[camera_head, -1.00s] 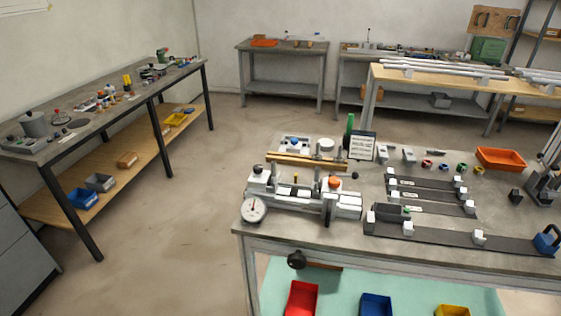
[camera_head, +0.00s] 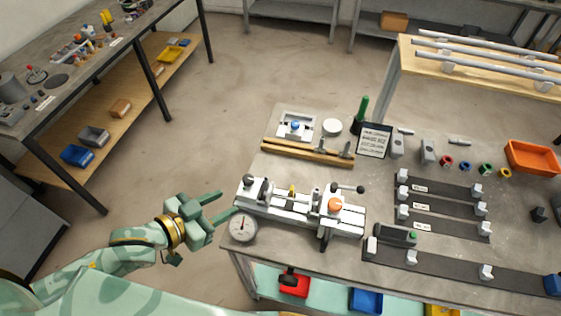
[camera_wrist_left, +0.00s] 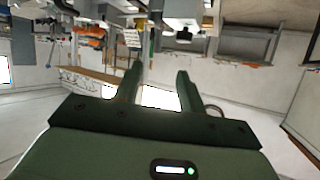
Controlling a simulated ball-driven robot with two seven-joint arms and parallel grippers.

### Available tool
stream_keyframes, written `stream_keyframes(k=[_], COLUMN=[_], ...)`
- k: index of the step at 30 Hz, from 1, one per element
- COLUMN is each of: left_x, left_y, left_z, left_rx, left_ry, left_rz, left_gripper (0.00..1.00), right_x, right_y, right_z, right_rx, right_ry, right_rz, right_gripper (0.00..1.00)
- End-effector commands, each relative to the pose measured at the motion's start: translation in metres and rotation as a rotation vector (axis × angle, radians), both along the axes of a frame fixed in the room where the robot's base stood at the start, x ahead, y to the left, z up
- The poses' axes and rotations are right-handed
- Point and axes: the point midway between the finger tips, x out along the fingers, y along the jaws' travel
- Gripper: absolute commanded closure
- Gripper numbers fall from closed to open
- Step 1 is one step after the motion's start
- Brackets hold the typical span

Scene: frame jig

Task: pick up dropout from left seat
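The white frame jig (camera_head: 280,210) stands on the near left part of the grey workbench. It has dark knobs, an orange knob (camera_head: 335,204) and a round dial gauge (camera_head: 243,227) at its left end. I cannot clearly make out the dropout or its left seat; they are too small to tell at the jig's left end. My left gripper (camera_head: 227,204) is off the bench's left edge, just left of the gauge, with its fingers pointing at the jig. Its fingers are apart and empty in the left wrist view (camera_wrist_left: 157,85). My right gripper is not in view.
Dark rails (camera_head: 440,212) with white blocks lie to the right. An orange tray (camera_head: 532,157) is at the back right. Open floor lies left of the bench.

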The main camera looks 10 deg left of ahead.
Motion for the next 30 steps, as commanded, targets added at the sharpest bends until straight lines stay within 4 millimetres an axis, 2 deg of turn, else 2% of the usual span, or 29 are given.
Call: stream_keyframes(k=[2,5,11,16,23,30], left_x=[0.0,0.006,0.043,0.072,0.09,0.121], left_y=[-0.007,-0.009,-0.031,-0.049,-0.06,-0.076], left_z=[0.009,0.005,-0.013,-0.028,-0.037,-0.051], left_rx=[-0.042,-0.064,-0.066,-0.065,-0.064,-0.063], left_ry=[0.003,0.021,0.02,0.021,0.023,0.022], left_rz=[0.002,0.019,0.02,0.02,0.019,0.02], left_gripper=[0.6,0.6,0.6,0.6,0.6,0.6], right_x=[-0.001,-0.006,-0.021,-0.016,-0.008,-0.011], right_y=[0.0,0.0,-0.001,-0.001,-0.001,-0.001], right_z=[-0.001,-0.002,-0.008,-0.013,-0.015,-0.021], right_rx=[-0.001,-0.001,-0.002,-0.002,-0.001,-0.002], right_ry=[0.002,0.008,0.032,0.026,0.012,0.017], right_rz=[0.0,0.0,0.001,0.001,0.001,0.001], right_gripper=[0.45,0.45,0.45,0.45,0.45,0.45])
